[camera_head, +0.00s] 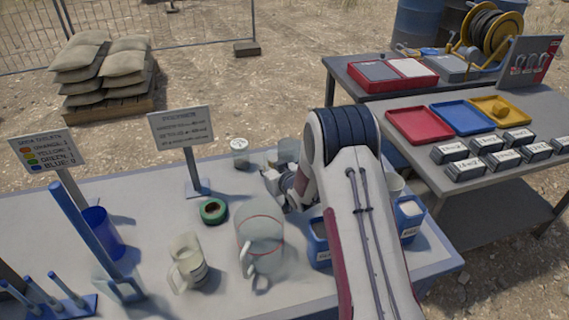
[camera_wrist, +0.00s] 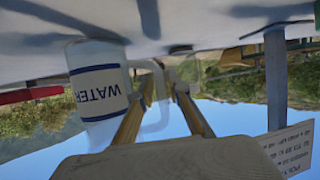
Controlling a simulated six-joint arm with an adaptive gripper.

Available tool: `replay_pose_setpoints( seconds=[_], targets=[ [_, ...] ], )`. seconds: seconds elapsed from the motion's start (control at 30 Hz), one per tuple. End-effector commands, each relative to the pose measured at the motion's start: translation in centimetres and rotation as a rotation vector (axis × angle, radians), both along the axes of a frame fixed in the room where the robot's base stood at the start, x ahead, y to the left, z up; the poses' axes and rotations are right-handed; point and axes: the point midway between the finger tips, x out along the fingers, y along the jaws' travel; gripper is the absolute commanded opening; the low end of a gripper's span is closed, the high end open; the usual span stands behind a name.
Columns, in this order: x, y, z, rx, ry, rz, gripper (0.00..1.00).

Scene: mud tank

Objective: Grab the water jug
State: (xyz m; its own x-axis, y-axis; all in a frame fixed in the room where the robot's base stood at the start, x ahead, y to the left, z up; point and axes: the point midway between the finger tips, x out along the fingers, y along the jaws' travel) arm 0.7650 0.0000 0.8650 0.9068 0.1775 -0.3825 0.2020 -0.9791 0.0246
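The water jug (camera_wrist: 98,92) fills the left of the wrist view, which looks upside down. It is a pale jug with a blue-banded label reading WATER, and its clear handle (camera_wrist: 163,112) is on its right side. My gripper (camera_wrist: 161,80) has its two yellowish fingers apart, with the handle seen between and behind them. I cannot tell whether a finger touches it. In the head view my gripper (camera_head: 285,190) is over the table, partly hidden by my arm. I cannot tell which vessel there is the labelled jug.
A large clear pitcher (camera_head: 260,238), a smaller jug (camera_head: 187,264) and a green tape roll (camera_head: 213,210) stand left of my arm. Clear jars (camera_head: 240,153) stand behind. Blue containers (camera_head: 409,217) flank my arm. A sign (camera_head: 181,127) rises at the back.

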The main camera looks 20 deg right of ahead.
Motion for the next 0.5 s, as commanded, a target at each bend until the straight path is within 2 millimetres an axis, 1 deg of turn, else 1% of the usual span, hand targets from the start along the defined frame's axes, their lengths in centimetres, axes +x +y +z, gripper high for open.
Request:
replay_pose_setpoints(
  seconds=[0.03, 0.07, 0.1, 0.13, 0.5],
  targets=[
    [-0.01, 0.0, 0.01, 0.0, 0.0, 0.0, 0.17],
    [-0.01, 0.0, 0.01, 0.0, 0.0, 0.0, 0.12],
    [-0.01, 0.0, 0.0, 0.0, 0.0, 0.0, 0.02],
    [-0.01, 0.0, 0.01, 0.0, 0.0, 0.0, 0.0],
    [0.05, -0.01, 0.13, -0.001, -0.002, 0.0, 0.0]
  ],
)
